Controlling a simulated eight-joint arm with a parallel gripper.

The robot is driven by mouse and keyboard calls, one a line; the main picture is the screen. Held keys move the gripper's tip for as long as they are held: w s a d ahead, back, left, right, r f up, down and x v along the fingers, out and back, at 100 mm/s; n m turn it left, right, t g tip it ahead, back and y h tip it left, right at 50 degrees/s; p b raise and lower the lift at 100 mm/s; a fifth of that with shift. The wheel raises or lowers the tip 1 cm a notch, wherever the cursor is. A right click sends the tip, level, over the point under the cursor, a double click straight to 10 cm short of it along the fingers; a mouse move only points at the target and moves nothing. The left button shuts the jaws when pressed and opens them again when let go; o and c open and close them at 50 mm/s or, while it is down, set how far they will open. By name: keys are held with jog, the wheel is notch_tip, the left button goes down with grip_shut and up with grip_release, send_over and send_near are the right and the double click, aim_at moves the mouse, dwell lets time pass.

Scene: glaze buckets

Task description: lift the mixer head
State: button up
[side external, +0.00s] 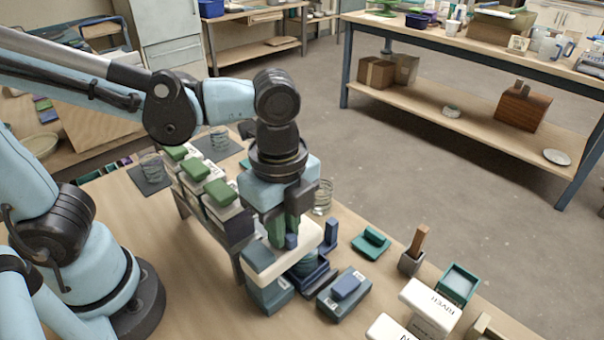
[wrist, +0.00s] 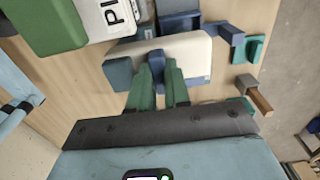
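The mixer head is a long cream block with a blue-grey end (side external: 258,255), above a dark blue base and bowl (side external: 308,272). It also shows in the wrist view as a cream slab (wrist: 192,50). A blue upright handle (side external: 291,241) stands on it, also seen in the wrist view (wrist: 157,66). My gripper (side external: 290,232) points down, its green fingers on both sides of the handle. In the wrist view my gripper (wrist: 158,78) looks closed on the handle, with no clear gap. The head looks roughly level; the finger contact is partly hidden.
Green-lidded containers (side external: 193,170) stand on a rack left of the mixer. A green piece (side external: 371,243), a holder with a wooden handle (side external: 412,258) and white-lidded buckets (side external: 430,305) are to the right.

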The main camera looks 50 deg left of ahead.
grip_shut()
jog(key=shift+r, duration=3.05)
jog(key=o, duration=0.6)
grip_release()
notch_tip(320, 180, up, 7)
jog(key=shift+f, duration=0.1)
